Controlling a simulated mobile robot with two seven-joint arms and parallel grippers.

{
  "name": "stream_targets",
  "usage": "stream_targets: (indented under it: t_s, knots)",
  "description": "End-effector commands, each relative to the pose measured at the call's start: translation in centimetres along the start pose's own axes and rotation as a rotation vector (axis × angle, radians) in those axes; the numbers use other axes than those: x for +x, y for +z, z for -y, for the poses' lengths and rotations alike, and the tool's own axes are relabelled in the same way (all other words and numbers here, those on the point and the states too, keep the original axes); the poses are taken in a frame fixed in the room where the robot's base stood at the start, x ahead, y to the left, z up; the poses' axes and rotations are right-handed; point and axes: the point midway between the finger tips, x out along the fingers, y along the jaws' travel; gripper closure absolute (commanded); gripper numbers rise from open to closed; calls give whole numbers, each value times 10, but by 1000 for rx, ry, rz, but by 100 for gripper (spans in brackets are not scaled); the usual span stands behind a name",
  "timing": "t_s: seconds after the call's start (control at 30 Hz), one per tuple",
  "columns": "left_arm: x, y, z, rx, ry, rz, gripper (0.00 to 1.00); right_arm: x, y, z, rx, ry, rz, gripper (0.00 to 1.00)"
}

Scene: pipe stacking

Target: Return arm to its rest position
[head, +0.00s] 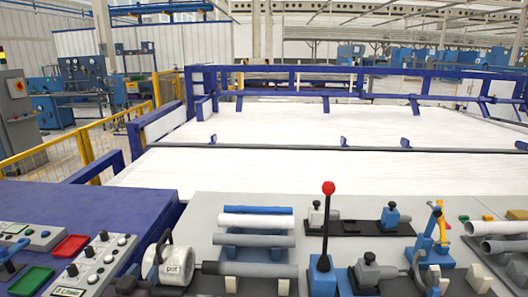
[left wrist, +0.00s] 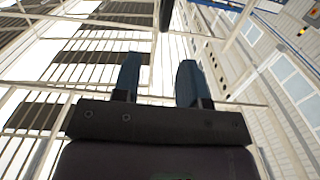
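My left gripper (left wrist: 158,62) shows in the left wrist view, its two blue fingers apart with nothing between them. It points up toward the ceiling beams and high wall, away from the bench. I cannot make out either gripper clearly in the head view. Several pipes lie in a rack on the grey bench: a blue pipe (head: 258,210), a white pipe (head: 255,221), a blue-grey pipe (head: 256,240) and a grey pipe (head: 255,269). More grey pipes (head: 500,228) lie at the right edge.
A red-knobbed lever (head: 328,188) stands upright on the grey bench (head: 205,205). Clamps and a white cylindrical device (head: 173,266) stand nearby. Control boxes (head: 104,258) and a red tray (head: 70,246) are at the left. A large white table (head: 300,170) lies behind.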

Motion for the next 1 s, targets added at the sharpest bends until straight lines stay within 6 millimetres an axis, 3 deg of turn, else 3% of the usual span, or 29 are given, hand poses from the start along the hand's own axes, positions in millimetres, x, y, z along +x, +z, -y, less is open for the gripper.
stream_targets:
  t_s: [0.37,0.6,0.8,1.0]
  knots:
    - [-92,95,-23,124,15,234,61,2,-2,0,-1,-1,-4,57]
    - [-184,162,-36,86,7,421,61,5,-10,1,-3,-3,-20,57]
    - [-232,191,-38,57,-11,515,61,5,-12,1,-3,-3,-23,57]
    - [-244,198,-37,53,-17,537,61,3,-9,0,-2,-2,-18,57]
